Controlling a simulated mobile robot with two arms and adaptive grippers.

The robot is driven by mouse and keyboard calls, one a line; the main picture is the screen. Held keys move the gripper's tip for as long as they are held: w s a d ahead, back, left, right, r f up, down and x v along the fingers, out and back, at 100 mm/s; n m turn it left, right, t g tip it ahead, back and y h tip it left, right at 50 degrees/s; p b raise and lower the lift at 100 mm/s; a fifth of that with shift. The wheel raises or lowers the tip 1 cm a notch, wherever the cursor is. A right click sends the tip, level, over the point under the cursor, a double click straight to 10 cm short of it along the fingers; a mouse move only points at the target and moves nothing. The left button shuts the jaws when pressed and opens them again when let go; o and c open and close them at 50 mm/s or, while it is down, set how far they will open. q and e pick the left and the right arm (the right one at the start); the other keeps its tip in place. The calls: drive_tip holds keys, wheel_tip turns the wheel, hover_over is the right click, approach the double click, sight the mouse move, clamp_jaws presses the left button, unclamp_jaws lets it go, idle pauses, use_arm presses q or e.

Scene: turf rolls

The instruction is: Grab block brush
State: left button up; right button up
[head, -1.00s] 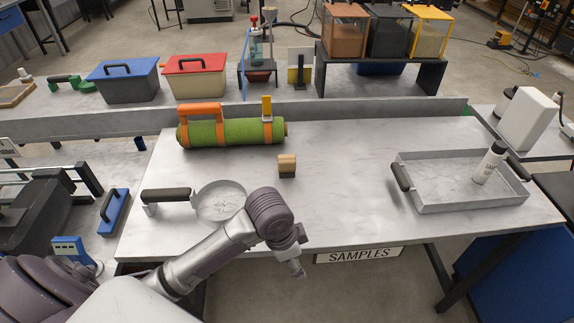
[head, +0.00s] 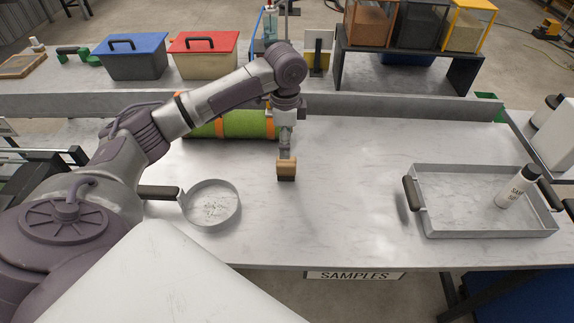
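The block brush (head: 286,172), a small tan wooden block with a darker lower part, stands on the grey table near its middle. My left gripper (head: 286,154) points straight down at the top of the brush, at or just above it. Whether the fingers touch it, and whether they are open or shut, is too small to tell. My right gripper is not in view.
The green turf roll (head: 235,124) with orange straps lies behind, partly hidden by my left arm. A round pan (head: 236,212) with a dark handle is to the left. A grey tray (head: 450,232) holding a white bottle (head: 517,187) is to the right. The table between is clear.

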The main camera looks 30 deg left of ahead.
sight(286, 161)
use_arm(q)
drive_tip(key=f, duration=0.3)
drive_tip(key=shift+w+a, duration=0.1)
drive_tip(key=shift+w, duration=0.15)
drive_tip(key=shift+w+f, duration=0.25)
drive_tip(key=shift+f, duration=0.35)
wheel_tip(286, 161, down, 2)
drive_tip(key=shift+s+f+p, duration=0.1)
drive_tip(key=shift+s+p, duration=0.05)
drive_tip(key=shift+p, duration=0.7)
wheel_tip(286, 161, down, 2)
drive_tip(key=shift+a+f, duration=0.1)
drive_tip(key=shift+f, duration=0.15)
drive_tip(key=c, duration=1.3)
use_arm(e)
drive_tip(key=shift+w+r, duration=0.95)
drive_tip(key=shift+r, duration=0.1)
